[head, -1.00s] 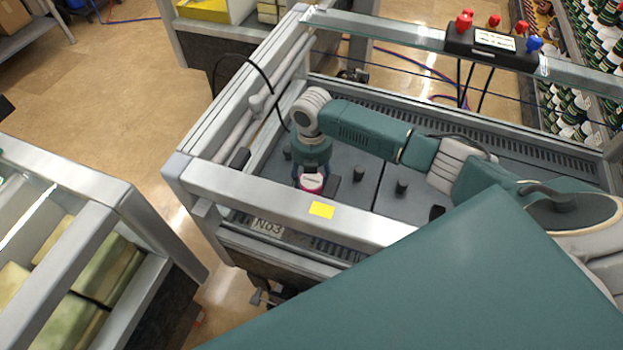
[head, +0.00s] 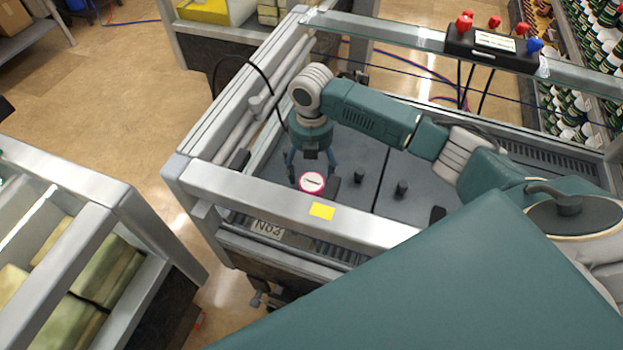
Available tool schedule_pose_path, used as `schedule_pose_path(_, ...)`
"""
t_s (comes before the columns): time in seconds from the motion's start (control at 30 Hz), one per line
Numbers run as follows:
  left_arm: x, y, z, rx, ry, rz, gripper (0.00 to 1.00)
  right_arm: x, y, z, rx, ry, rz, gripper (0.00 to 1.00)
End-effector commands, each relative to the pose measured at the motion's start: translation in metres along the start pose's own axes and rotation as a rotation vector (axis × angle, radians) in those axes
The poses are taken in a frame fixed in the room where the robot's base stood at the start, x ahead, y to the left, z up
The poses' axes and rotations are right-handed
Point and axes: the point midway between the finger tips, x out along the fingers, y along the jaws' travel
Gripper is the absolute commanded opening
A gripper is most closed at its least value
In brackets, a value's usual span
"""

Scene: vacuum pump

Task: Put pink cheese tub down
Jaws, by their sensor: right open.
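The pink cheese tub (head: 312,183) has a white lid with a dark mark and a pink rim. It stands on the grey floor panel inside the metal-framed case, near the front rail. My right gripper (head: 311,168) is just behind and above the tub, with its fingers spread and apart. The front rail hides the tub's lower part, so I cannot tell whether a finger still touches its side. My left gripper is not in the view.
The case's front rail (head: 270,205) carries a yellow note (head: 322,211). Dark knobs (head: 359,177) stand right of the tub. A control box (head: 494,48) sits on the glass edge at the back. Another case (head: 75,190) stands at the left, across a floor gap.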

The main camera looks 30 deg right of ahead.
Motion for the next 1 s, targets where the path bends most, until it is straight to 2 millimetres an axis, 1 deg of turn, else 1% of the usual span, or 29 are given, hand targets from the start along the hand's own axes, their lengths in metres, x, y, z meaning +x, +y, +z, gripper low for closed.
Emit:
schedule_pose_path(0.03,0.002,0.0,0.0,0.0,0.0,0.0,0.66,-0.011,0.001,0.001,-0.002,-0.002,0.003,0.73)
schedule_pose_path(0.1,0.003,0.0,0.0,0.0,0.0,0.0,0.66,-0.025,0.001,0.001,-0.001,-0.002,0.002,0.73)
schedule_pose_path(0.2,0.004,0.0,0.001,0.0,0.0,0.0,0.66,-0.042,0.001,0.001,0.0,-0.001,0.003,0.73)
schedule_pose_path(0.33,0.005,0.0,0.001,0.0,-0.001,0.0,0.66,-0.056,0.0,0.0,-0.001,0.001,0.0,0.73)
schedule_pose_path(0.5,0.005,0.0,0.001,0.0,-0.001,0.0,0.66,-0.062,0.0,0.0,-0.001,0.001,-0.001,0.73)
schedule_pose_path(1.0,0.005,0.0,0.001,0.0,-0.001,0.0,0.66,-0.061,0.0,0.0,-0.001,0.001,-0.002,0.73)
